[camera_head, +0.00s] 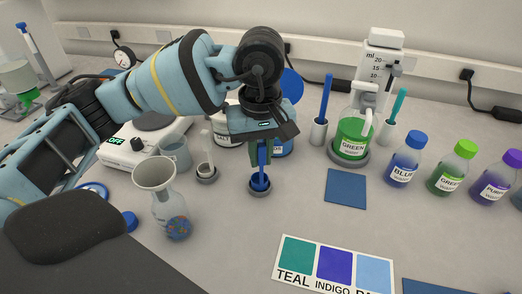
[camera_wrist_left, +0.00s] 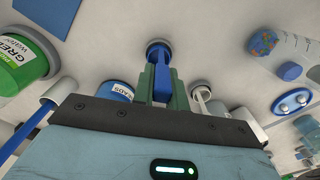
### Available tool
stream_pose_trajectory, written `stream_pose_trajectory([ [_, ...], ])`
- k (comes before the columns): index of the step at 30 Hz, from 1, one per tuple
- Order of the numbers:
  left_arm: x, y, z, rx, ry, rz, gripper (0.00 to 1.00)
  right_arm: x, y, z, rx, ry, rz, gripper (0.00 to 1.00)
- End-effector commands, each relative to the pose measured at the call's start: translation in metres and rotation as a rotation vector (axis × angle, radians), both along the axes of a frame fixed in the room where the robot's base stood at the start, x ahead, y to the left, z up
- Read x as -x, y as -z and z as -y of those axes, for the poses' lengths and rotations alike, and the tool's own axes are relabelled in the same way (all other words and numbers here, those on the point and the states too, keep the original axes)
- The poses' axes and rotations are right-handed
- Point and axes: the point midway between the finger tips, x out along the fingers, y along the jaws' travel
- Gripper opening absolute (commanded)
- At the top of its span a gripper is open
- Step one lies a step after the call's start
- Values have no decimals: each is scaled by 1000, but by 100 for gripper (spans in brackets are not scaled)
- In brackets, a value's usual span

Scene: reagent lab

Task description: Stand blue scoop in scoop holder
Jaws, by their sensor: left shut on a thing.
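My left gripper (camera_head: 260,152) points down with its green fingers shut on the handle of the blue scoop (camera_head: 261,178). In the left wrist view the blue scoop (camera_wrist_left: 161,72) runs between the two fingers (camera_wrist_left: 161,88) to the holder (camera_wrist_left: 158,43). The scoop's top is hidden by the gripper. My right gripper is not in view.
A white scoop stands in another holder (camera_head: 207,178) to the left. A glass flask (camera_head: 170,212) with colored beads stands in front left. Behind are jars, including a blue-lidded one (camera_head: 291,85). A blue mat (camera_head: 346,188) and green bottle (camera_head: 352,138) are right.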

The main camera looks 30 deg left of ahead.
Motion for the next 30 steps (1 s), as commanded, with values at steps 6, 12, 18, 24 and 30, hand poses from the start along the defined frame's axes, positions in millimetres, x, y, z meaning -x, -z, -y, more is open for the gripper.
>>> stream_pose_trajectory([
  [6,0,4,0,0,0,0,0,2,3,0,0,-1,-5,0],
  [12,0,8,0,1,0,-1,0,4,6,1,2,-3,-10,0],
  [18,0,7,0,0,0,0,35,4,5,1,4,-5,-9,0],
  [24,0,7,0,0,0,0,40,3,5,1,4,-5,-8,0],
  [30,0,7,0,0,0,0,40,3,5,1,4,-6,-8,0],
])
